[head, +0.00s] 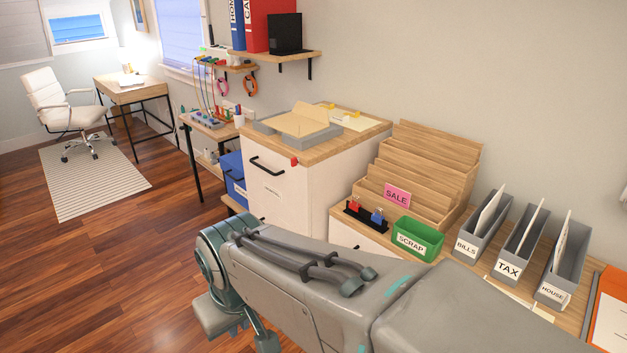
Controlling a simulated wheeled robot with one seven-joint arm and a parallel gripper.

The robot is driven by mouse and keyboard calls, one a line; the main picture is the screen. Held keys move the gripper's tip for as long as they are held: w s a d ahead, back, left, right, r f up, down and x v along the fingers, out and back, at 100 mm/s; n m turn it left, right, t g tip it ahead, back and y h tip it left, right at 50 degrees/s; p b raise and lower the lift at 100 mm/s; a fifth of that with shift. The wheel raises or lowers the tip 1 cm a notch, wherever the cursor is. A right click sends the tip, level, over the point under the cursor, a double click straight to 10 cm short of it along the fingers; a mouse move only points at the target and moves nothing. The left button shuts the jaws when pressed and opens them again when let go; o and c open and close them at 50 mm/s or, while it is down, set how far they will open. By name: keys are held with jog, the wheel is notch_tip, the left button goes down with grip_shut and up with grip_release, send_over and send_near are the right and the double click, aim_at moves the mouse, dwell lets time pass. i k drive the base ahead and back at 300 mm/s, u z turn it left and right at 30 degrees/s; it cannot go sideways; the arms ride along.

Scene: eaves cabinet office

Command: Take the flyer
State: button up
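A pink flyer marked SALE (396,195) stands in the front slot of a stepped wooden sorter (437,165), leaning back a little. The sorter stands on the wood-topped cabinet against the wall. The flyer's lower edge is hidden in the slot. My grey arm crosses the lower middle of the head view, in front of the cabinet, and bends down at its left end. My gripper is not visible.
A black holder with red and blue clips (366,215) and a green SCRAP box (418,239) stand right before the sorter. Grey BILLS (468,246), TAX (509,268) and HOUSE (553,293) files stand to the right. A taller white cabinet (285,195) is left.

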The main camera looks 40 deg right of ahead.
aim_at(397, 195)
jog(key=z, duration=0.3)
jog(key=i, duration=1.1)
jog(key=z, duration=1.35)
jog(key=i, duration=0.55)
jog(key=z, duration=0.65)
